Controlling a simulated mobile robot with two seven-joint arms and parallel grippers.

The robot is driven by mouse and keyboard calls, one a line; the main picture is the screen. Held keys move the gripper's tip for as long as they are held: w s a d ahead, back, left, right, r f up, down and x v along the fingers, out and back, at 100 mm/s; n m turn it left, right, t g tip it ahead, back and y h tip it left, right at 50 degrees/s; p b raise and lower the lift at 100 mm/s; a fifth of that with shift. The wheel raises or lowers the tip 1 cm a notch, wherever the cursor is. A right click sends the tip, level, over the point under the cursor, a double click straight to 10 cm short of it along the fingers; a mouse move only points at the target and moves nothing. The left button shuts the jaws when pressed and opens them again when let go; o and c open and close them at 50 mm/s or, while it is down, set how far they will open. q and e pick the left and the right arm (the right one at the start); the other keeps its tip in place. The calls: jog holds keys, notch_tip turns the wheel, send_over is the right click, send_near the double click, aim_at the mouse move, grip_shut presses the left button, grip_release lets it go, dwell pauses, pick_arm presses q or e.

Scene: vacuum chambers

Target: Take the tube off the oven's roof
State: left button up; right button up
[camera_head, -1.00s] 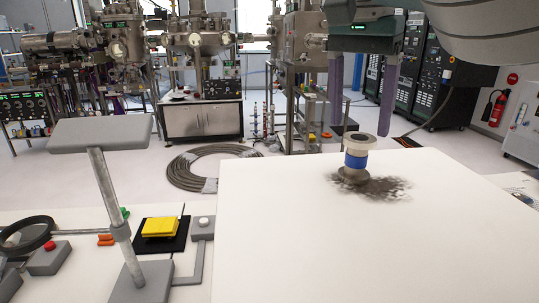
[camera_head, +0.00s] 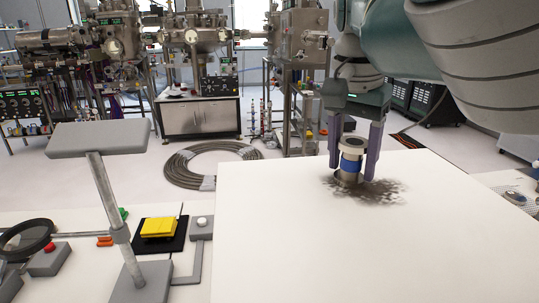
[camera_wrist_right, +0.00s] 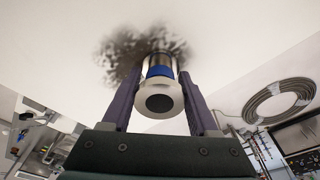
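The tube (camera_head: 351,158), a short metal piece with a blue band and pale flanges, stands upright on the oven's white roof (camera_head: 290,245), on a dark sooty patch. My right gripper (camera_head: 353,170) points down over it, with one purple finger on each side. In the right wrist view the tube (camera_wrist_right: 159,72) lies between the fingers of the right gripper (camera_wrist_right: 161,80), its open end facing the camera. Narrow gaps show between the fingers and the tube's body, so the gripper looks open around it. My left gripper is not in view.
Left of the oven, a grey stand (camera_head: 100,139) rises from a lower bench with a yellow block (camera_head: 159,227) on a black pad, and a red button box (camera_head: 49,258). A coiled hose (camera_head: 205,165) lies on the floor behind. The roof around the tube is clear.

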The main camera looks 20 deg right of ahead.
grip_shut()
jog(key=shift+r, duration=0.15)
dwell(0.4)
